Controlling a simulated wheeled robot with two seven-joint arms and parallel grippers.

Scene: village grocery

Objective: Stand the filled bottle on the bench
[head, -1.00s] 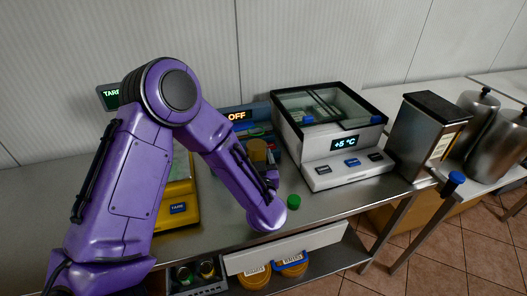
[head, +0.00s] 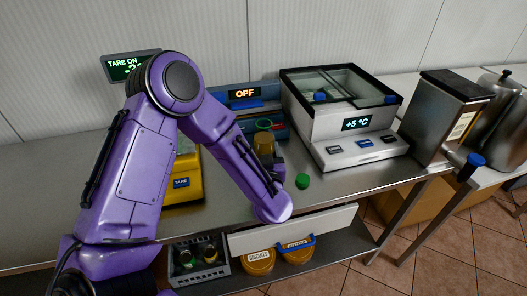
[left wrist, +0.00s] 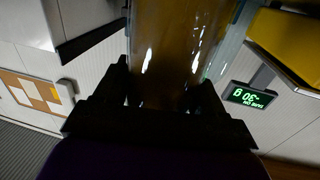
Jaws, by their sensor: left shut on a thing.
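My left gripper (left wrist: 163,92) is shut on a bottle (left wrist: 168,40) with dark amber contents, which stands between its black fingers in the left wrist view. In the head view the bottle's brownish upper part (head: 264,141) shows just beyond my purple forearm, upright as far as I can see. The gripper (head: 276,163) is mostly hidden there, and so is the bottle's base; I cannot tell whether it touches the bench. The steel bench (head: 345,183) runs under it. My right gripper is not in view.
A green cap (head: 303,181) lies on the bench right of my forearm. A yellow scale (head: 183,188) is to the left, its display (head: 130,66) reading TARE ON. A blue device (head: 243,94) showing OFF is behind, a chiller box (head: 358,149) to the right. Crated bottles (head: 198,262) sit below.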

